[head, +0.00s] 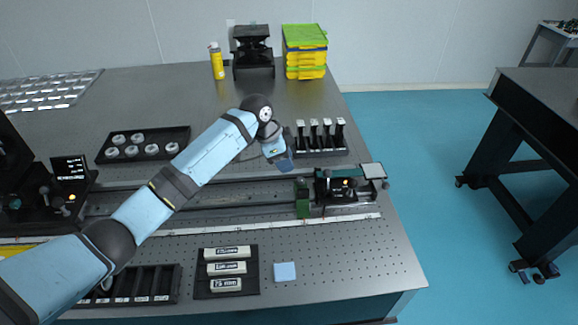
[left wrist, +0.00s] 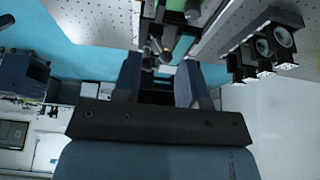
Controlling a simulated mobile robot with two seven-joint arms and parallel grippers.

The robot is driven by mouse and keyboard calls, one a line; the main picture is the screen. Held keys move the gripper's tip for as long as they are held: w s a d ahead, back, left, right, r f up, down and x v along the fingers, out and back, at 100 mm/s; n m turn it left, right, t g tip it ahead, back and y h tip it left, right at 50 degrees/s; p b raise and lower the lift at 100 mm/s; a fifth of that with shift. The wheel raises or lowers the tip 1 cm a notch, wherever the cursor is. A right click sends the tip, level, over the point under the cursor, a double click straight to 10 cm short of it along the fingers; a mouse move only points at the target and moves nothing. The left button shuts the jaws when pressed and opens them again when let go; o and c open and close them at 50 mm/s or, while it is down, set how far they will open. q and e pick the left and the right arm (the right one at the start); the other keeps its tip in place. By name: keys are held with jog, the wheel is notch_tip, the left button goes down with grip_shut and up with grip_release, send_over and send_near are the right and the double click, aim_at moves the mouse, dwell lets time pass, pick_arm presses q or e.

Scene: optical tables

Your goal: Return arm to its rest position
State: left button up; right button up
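My left arm (head: 200,155) is light blue with dark joints. It reaches from the lower left of the head view across the optical table (head: 385,240). Its wrist bends down to my left gripper (head: 285,165), which hangs over the middle of the table, just left of a rack of upright holders. In the left wrist view the two blue fingers of the gripper (left wrist: 160,78) stand apart with nothing between them. My right gripper is in neither view.
The black rack (head: 320,152) with several holders is close beside the gripper. A rail carries a stage (head: 345,186) and a green block (head: 302,200). A tray of round parts (head: 143,145) lies left. A labelled tray (head: 254,270) and blue pad (head: 285,271) lie in front.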

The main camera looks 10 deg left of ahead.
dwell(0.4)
pick_arm(q)
jog(key=s+a+f+n+t, duration=0.1)
jog(key=s+f+n, duration=0.3)
jog(key=s, duration=0.7)
jog(key=s+a+f+n, duration=0.1)
jog(key=s+f, duration=0.5)
jog(key=s, duration=0.4)
jog(key=s+a+r+n+t+y, duration=0.15)
jog(key=s+a+n, duration=0.25)
jog(key=s+a, duration=0.45)
jog(key=s+a+r+n+y, duration=0.15)
jog(key=s+a+n, duration=0.3)
jog(key=s, duration=0.75)
jog(key=w+d+f+m+t+h+p, duration=0.1)
jog(key=w+d+f+t+h+p, duration=0.1)
jog(key=w+d+f+t+p, duration=0.3)
notch_tip(320, 180, down, 2)
jog(key=shift+d+f+t+p, duration=0.1)
jog(key=shift+d+t+p, duration=0.45)
jog(key=shift+t, duration=0.7)
